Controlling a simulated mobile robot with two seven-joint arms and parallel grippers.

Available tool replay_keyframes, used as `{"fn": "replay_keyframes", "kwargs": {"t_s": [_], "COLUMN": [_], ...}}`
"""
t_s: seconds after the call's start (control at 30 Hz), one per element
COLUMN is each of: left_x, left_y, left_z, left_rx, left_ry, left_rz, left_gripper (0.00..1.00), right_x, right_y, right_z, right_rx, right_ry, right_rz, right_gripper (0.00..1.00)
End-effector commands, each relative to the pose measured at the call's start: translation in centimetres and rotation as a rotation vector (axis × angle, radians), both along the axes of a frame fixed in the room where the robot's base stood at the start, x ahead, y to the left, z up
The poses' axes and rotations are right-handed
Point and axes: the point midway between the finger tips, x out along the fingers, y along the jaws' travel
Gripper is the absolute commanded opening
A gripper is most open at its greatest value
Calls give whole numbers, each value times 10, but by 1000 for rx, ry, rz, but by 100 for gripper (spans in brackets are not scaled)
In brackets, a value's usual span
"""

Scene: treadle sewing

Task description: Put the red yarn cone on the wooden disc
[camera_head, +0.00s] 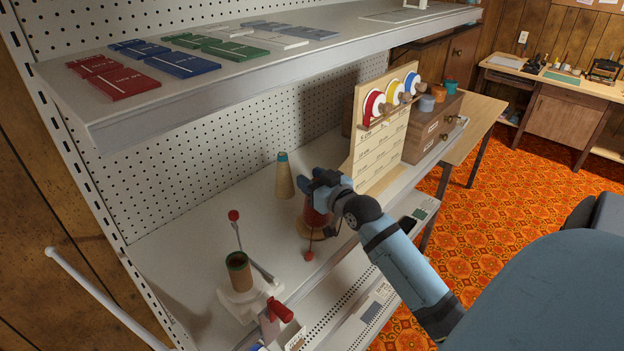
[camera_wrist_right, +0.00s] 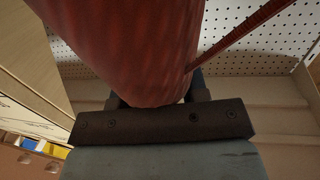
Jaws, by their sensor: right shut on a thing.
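The red yarn cone (camera_head: 315,217) is upright on the middle shelf, partly hidden by my right gripper. My right gripper (camera_head: 320,186) is shut on its upper part. In the right wrist view the red cone (camera_wrist_right: 125,45) fills the space in front of the gripper (camera_wrist_right: 158,100), and a red strand (camera_wrist_right: 245,40) runs off to the right. A tan wooden disc (camera_head: 303,232) shows just under the cone; I cannot tell whether the cone touches it. My left gripper is not in view.
A cream cone with a teal top (camera_head: 284,178) stands just behind left. A white winder (camera_head: 240,297) with a brown tube is nearer left. A wooden spool rack (camera_head: 372,150) stands close on the right.

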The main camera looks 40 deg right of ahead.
Motion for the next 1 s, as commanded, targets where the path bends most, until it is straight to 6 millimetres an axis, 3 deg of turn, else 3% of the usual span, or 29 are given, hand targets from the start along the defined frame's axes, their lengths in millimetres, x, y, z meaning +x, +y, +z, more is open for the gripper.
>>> {"fn": "replay_keyframes", "kwargs": {"t_s": [0.03, 0.07, 0.17, 0.57, 1.0], "left_x": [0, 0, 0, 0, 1], "left_y": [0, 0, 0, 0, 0], "left_z": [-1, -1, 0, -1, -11], "left_rx": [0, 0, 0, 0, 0], "left_ry": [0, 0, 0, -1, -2], "left_rz": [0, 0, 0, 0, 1], "left_gripper": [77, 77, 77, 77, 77], "right_x": [0, 0, 0, -6, -93], "right_y": [0, 0, 0, 0, 6], "right_z": [-2, -3, -2, 0, 4], "right_rx": [0, 0, 0, -1, -2], "right_ry": [1, 1, 1, 1, 3], "right_rz": [0, 0, 0, 0, 1], "right_gripper": [5, 43, 66, 66, 66]}}
